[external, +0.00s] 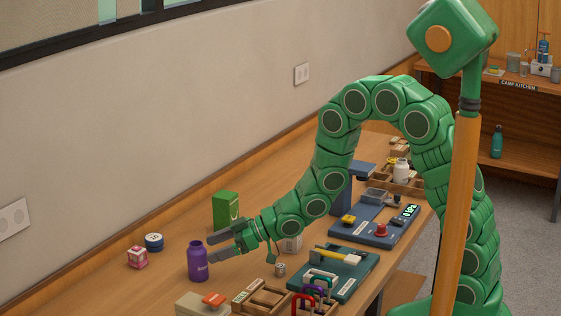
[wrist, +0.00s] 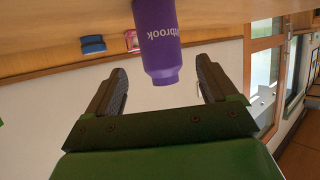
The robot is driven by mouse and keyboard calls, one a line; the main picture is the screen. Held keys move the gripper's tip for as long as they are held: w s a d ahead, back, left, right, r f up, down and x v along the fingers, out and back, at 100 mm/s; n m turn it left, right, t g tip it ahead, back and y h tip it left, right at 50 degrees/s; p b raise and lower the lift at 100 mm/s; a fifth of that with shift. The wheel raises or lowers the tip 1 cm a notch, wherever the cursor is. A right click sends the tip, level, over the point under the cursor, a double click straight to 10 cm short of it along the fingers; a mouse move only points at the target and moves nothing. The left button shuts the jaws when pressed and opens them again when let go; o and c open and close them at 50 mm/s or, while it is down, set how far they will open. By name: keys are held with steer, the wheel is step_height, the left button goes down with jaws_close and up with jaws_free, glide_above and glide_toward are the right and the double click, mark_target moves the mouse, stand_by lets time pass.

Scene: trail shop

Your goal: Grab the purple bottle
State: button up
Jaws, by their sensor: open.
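The purple bottle (external: 198,262) stands upright on the wooden counter in the external view. In the wrist view, which looks upside down, the purple bottle (wrist: 160,42) shows pale lettering on its side and lies ahead of the gap between the fingers. My gripper (external: 219,248) is open and close beside the bottle, on its right, with the fingers pointing at it. I cannot tell whether a fingertip touches the bottle.
A green box (external: 226,209) stands behind my gripper. A beige block with an orange top (external: 214,299) and a wooden tray (external: 262,299) are in front. The wall bounds the counter's back.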

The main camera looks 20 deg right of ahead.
mark_target(191, 259)
steer(key=shift+a+f, duration=0.1)
steer(key=shift+f, duration=0.2)
steer(key=shift+x, duration=3.25)
steer(key=shift+a+f, duration=0.15)
steer(key=shift+a, duration=0.4)
steer(key=shift+c, duration=0.3)
steer(key=c, duration=1.1)
